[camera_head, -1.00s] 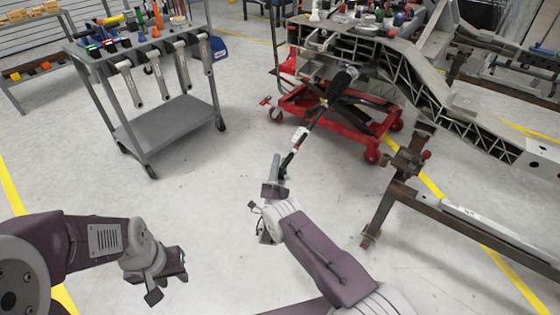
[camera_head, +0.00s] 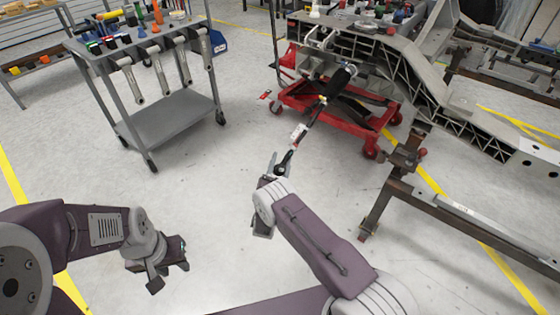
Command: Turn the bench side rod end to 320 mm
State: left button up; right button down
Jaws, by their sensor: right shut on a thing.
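A dark rod (camera_head: 312,116) with a white label slopes from a black, rounded part (camera_head: 342,77) by the grey chassis frame (camera_head: 350,45) down to the near end. Its near rod end (camera_head: 285,166) is at my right gripper (camera_head: 278,167), which is shut on it. The jaws partly hide that end, and I cannot read the rod's length or the label. My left gripper (camera_head: 170,276) is low at the left, over the floor, empty, with its fingers apart. It is well away from the rod.
A red lift cart (camera_head: 370,125) stands under the chassis. A grey trolley (camera_head: 165,125) with hanging arms and small parts on top stands at the left. A brown steel stand (camera_head: 395,195) is at the right of my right arm. The floor between trolley and rod is clear.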

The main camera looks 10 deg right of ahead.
jog(key=shift+d+r+g, duration=0.15)
jog(key=shift+d+g, duration=0.15)
jog(key=shift+g, duration=0.1)
dwell(0.3)
jog(key=c, duration=1)
grip_release()
jog(key=shift+h, duration=0.4)
jog(key=shift+o, duration=0.7)
jog(key=shift+d, duration=0.1)
jog(key=shift+s+a+n, duration=0.1)
jog(key=shift+a+n, duration=0.1)
jog(key=shift+n, duration=0.1)
jog(key=p+v, duration=0.2)
jog(key=v, duration=0.7)
jog(key=shift+d, duration=0.15)
